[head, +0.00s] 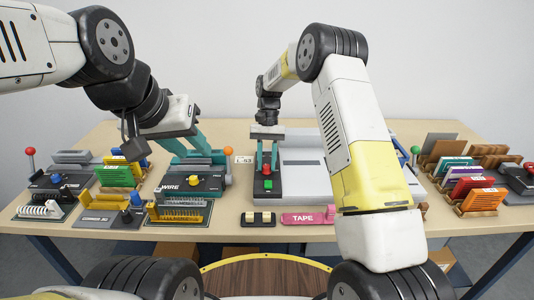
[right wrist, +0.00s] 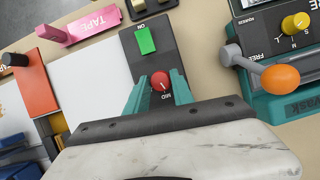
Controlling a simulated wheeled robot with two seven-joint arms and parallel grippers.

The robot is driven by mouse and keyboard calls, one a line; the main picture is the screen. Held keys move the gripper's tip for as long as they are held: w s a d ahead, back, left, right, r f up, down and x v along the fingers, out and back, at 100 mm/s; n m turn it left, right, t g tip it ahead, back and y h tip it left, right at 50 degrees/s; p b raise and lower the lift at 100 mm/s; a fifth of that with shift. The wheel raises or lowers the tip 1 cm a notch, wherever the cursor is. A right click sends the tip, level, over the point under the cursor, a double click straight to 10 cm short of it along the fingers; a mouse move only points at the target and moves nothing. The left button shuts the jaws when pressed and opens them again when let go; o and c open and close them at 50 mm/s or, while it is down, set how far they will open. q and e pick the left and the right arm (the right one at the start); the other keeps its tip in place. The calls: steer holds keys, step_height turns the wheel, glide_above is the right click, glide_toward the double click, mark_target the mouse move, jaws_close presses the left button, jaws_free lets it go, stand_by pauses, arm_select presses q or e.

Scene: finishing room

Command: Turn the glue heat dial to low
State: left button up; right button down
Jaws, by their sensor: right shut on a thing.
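A dark control panel (head: 268,193) stands at the left end of a large pale grey machine on the table. It carries a red dial (head: 266,169) and a green switch (head: 268,183). In the right wrist view the red dial (right wrist: 160,81) has a small white mark that points toward the printed word MID. The green switch (right wrist: 145,40) sits by the word ON. My right gripper (right wrist: 161,86) is shut on the red dial, one teal finger on each side. My left gripper (head: 188,148) is open and empty, above the back of the teal WIRE machine (head: 171,186).
The WIRE machine has a yellow knob (right wrist: 294,22) and a lever with an orange ball (right wrist: 280,77) close beside the panel. A pink TAPE piece (head: 308,216) and a black-and-gold block (head: 258,218) lie in front. Coloured packs (head: 478,200) stand in racks at right.

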steer(key=n+h, duration=0.1)
steer(key=n, duration=0.1)
steer(key=n+h, duration=0.1)
steer(key=n, duration=0.2)
steer(key=shift+a+n+t, duration=0.2)
steer(key=shift+n+t, duration=0.1)
steer(key=shift+n+t+h, duration=0.4)
steer(key=shift+n+h, duration=0.4)
steer(key=shift+n, duration=1.3)
steer(key=shift+s, duration=0.1)
steer(key=c, duration=1.1)
jaws_free()
steer(key=shift+a+r, duration=0.1)
steer(key=v, duration=0.7)
steer(key=shift+r, duration=0.2)
steer(key=shift+r, duration=0.1)
